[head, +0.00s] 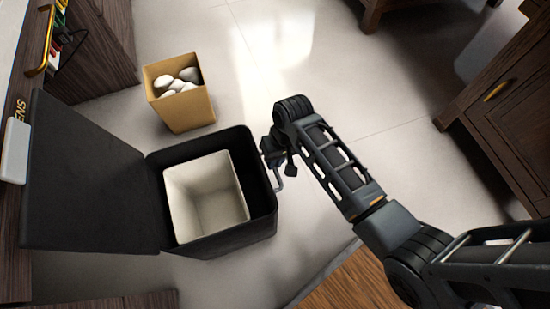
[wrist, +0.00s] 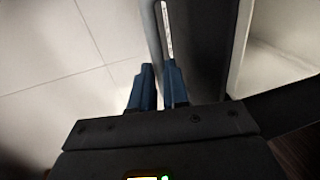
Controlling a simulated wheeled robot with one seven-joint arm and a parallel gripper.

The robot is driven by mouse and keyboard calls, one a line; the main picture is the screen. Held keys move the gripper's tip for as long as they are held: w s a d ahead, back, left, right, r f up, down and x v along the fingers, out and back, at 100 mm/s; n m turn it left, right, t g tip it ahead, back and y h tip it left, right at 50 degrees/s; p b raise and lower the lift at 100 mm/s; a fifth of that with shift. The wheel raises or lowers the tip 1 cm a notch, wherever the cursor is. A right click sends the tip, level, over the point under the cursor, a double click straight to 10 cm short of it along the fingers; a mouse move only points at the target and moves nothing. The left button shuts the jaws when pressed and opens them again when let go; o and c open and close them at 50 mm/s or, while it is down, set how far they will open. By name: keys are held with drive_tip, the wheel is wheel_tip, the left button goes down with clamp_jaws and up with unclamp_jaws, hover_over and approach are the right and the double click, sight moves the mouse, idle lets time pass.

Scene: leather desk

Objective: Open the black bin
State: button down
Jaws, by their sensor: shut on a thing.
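The black bin (head: 228,240) stands on the floor in the left half of the head view. Its lid (head: 90,175) is swung up and leans to the left, so the bin is open. A cream inner bucket (head: 205,190) sits inside and looks empty. My gripper (head: 275,158) is at the bin's right side. In the wrist view my gripper (wrist: 160,72) has its blue fingers close together on the thin metal handle (wrist: 166,28), beside the bin's dark wall. The exact grip is partly hidden by the fingers.
A tan bin (head: 182,108) with several pale crumpled pieces stands just behind the black bin. Dark wooden furniture (head: 510,125) is at the right, and more wood furniture (head: 85,60) at the upper left. The tiled floor (head: 260,60) between is clear.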

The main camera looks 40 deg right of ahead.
drive_tip(key=shift+d, duration=0.1)
drive_tip(key=s+d+p, duration=0.2)
drive_tip(key=d+p, duration=0.2)
drive_tip(key=d, duration=0.2)
drive_tip(key=c, duration=1.1)
unclamp_jaws()
drive_tip(key=shift+r, duration=0.1)
